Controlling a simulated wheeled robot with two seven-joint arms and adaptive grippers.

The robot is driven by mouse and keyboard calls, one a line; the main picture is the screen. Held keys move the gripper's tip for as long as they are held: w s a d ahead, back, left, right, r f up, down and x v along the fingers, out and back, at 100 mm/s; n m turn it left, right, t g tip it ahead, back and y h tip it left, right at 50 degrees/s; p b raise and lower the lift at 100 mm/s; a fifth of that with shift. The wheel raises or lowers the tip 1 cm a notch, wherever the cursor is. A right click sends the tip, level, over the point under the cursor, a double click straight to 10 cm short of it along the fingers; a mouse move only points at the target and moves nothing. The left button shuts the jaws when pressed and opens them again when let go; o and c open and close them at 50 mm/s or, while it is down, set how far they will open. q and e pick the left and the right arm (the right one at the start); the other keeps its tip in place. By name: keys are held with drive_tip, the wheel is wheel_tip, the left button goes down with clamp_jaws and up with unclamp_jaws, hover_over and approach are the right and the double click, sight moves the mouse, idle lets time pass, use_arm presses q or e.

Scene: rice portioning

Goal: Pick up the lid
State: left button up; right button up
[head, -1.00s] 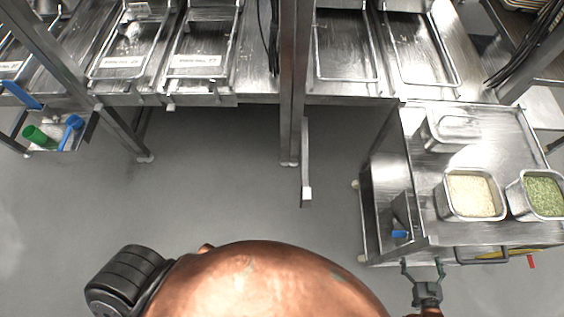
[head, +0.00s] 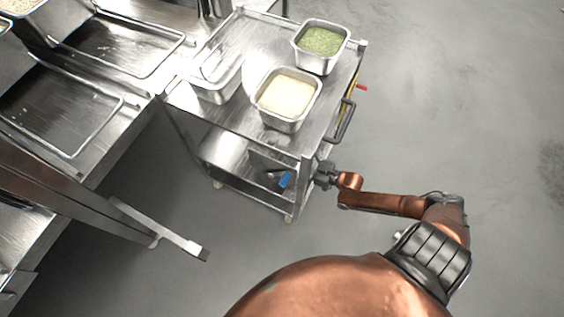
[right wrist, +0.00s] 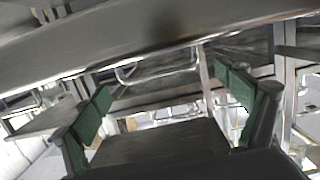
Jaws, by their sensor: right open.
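A metal pan (head: 222,90) stands at the left side of the cart top, and a shiny metal lid (head: 214,66) appears to lie on it; glare blurs its edges. My right gripper (head: 325,174) is beside the cart's near corner post, below the level of the cart top and well apart from the lid. In the right wrist view its two green-padded fingers (right wrist: 170,105) are spread, with nothing between them. The lid cannot be made out in that view. My left gripper is in neither current view.
The metal cart (head: 238,127) also carries a pan of pale rice (head: 287,95) and a pan of green food (head: 321,42). A dark handle (head: 342,120) juts from its right side. Metal counters (head: 120,85) stand at left. The floor at right is clear.

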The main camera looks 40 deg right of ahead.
sight(273, 155)
drive_tip(key=shift+w+a+f, duration=0.15)
drive_tip(key=shift+w+f, duration=0.05)
drive_tip(key=shift+w, duration=0.35)
drive_tip(key=shift+b+x, duration=0.55)
drive_tip(key=shift+x, duration=0.35)
drive_tip(key=shift+w, duration=0.3)
use_arm(q)
drive_tip(key=shift+w+d+r+t, duration=0.15)
drive_tip(key=shift+w+d+t, duration=0.15)
drive_tip(key=shift+w+d, duration=0.35)
use_arm(e)
drive_tip(key=shift+r, duration=0.1)
drive_tip(key=c, duration=1.3)
drive_tip(key=shift+c, duration=0.5)
drive_tip(key=shift+r, duration=0.1)
